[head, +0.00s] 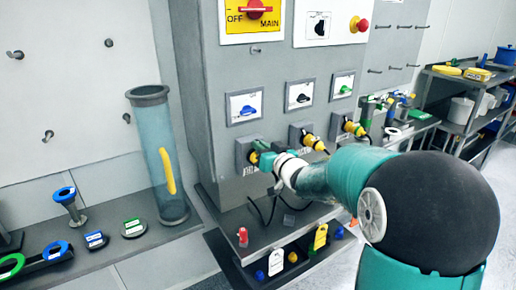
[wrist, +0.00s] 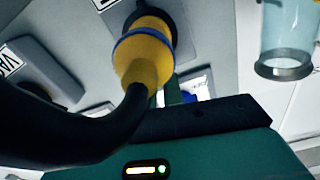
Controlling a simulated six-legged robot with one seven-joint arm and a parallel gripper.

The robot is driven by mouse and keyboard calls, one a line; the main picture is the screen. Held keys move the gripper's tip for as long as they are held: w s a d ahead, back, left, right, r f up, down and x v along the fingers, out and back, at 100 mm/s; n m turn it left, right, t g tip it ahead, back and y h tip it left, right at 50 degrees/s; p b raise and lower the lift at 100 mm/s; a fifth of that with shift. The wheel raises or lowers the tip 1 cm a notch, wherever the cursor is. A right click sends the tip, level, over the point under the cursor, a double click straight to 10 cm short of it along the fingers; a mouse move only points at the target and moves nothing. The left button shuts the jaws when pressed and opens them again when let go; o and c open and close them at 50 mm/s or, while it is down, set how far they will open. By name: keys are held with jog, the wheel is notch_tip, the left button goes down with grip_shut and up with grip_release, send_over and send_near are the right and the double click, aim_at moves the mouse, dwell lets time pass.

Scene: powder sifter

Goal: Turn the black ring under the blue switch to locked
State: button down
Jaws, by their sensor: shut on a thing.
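The blue switch (head: 247,108) is in the left framed panel on the grey cabinet in the head view. Below it a yellow plug (wrist: 143,62) with a blue band and a thick black cable sits in its socket. The black ring (wrist: 162,16) surrounds the plug's socket end at the top of the wrist view. My gripper (head: 257,157) is at this left socket, shut on the black ring; its fingertips are largely hidden behind the plug in the wrist view. The ring's lock marking cannot be read.
Two more sockets with yellow plugs, the middle one (head: 308,138) and the right one (head: 352,127), are close by. A clear tube (head: 163,155) stands to the left. A low shelf (head: 290,238) with tags and coloured knobs is below.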

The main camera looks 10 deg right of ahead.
jog(key=shift+w+d+f+m, duration=0.15)
jog(key=shift+d+m, duration=0.2)
jog(key=shift+m, duration=0.6)
jog(key=shift+w+d+f+m, duration=0.1)
jog(key=shift+d+m, duration=0.25)
jog(key=shift+m, duration=0.6)
jog(key=c, duration=1.5)
grip_release()
jog(key=shift+s, duration=0.1)
jog(key=v, duration=1.3)
jog(key=shift+s+d, duration=0.15)
jog(key=shift+s, duration=0.2)
jog(key=shift+r, duration=0.1)
